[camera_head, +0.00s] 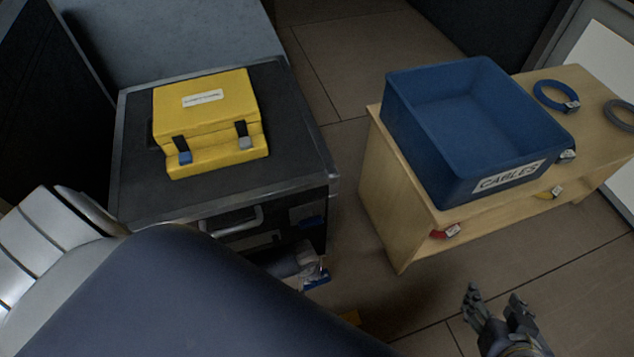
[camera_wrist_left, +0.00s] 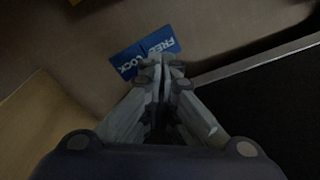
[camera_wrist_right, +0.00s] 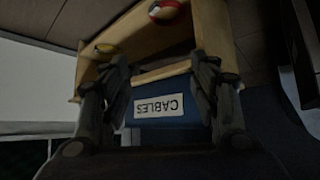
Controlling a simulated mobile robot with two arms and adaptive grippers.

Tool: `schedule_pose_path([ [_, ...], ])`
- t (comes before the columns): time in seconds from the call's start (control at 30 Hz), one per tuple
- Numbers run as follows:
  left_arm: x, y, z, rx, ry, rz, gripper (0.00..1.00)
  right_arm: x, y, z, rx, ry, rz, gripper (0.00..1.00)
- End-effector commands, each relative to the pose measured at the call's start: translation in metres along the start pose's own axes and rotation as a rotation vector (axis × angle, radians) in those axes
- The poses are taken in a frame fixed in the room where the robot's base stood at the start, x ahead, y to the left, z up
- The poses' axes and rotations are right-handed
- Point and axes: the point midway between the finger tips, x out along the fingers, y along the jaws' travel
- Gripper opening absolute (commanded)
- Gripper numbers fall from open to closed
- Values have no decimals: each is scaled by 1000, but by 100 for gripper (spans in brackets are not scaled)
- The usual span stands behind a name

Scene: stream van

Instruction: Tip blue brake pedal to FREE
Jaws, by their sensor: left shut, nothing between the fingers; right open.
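The blue brake pedal (camera_wrist_left: 140,54) shows in the left wrist view, with white lettering that reads FREE and LOCK, upside down there. A small blue part of it shows low beside the black case in the head view (camera_head: 318,282). My left gripper (camera_wrist_left: 164,62) is shut and empty. Its fingertips overlap the lettered face's near edge in the left wrist view; I cannot tell whether they touch it. In the head view the left gripper (camera_head: 318,266) is low at the case's front, partly hidden by my arm. My right gripper (camera_head: 497,294) is open and empty, in front of the wooden shelf.
A yellow box (camera_head: 207,108) rests on the black case (camera_head: 290,120). A blue bin (camera_head: 440,172) labelled CABLES stands on the wooden shelf unit (camera_head: 387,205), with cable coils around it. Floor (camera_head: 352,237) shows between the case and the shelf.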

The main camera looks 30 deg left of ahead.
Motion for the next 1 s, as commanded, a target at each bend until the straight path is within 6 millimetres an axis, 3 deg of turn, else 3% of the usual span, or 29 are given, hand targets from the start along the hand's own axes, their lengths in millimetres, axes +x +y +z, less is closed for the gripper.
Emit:
schedule_pose_path([
  [1.0,-14,0,-2,0,0,0,0,-31,9,77,9,-363,20,56],
])
